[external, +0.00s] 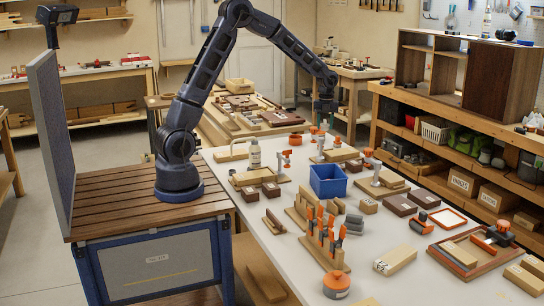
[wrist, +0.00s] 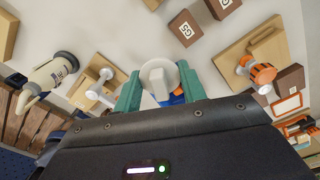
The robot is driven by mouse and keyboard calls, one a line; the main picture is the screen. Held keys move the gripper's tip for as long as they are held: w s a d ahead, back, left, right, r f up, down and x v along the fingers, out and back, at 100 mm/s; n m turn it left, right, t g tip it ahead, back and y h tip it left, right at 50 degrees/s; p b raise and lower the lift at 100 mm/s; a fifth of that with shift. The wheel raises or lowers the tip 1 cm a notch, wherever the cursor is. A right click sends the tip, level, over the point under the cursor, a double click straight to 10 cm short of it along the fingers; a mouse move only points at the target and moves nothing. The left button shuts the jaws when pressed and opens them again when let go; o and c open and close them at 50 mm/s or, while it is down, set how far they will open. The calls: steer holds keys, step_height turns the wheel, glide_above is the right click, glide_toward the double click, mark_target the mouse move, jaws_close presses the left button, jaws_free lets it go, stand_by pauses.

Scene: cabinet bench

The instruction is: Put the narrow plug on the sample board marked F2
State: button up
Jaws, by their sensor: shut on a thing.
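My gripper (external: 326,104) is raised above the far part of the white bench in the external view. In the wrist view its green fingers (wrist: 160,76) are shut on a pale grey plug (wrist: 157,74) with a round disc and a raised bar. The plug is too small to make out in the external view. Pale wooden boards lie below, one at the right (wrist: 265,38) and one at the upper left (wrist: 8,32) of the wrist view. I cannot read an F2 mark on any board.
A blue bin (external: 328,181) stands mid-bench. A shelf unit (external: 470,70) stands at the right. Bare bench shows between items.

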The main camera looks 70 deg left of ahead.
steer(key=w+d+m, duration=0.2)
steer(key=d, duration=0.7)
steer(key=w+d+m, duration=0.1)
steer(key=w+d, duration=0.1)
steer(key=d, duration=0.8)
steer(key=r+m, duration=0.2)
steer(key=m, duration=0.7)
glide_above(397, 256)
step_height(397, 256, down, 20)
steer(key=shift+a, duration=0.1)
steer(key=o, duration=0.9)
steer(key=shift+f, duration=0.1)
steer(key=shift+o, duration=0.2)
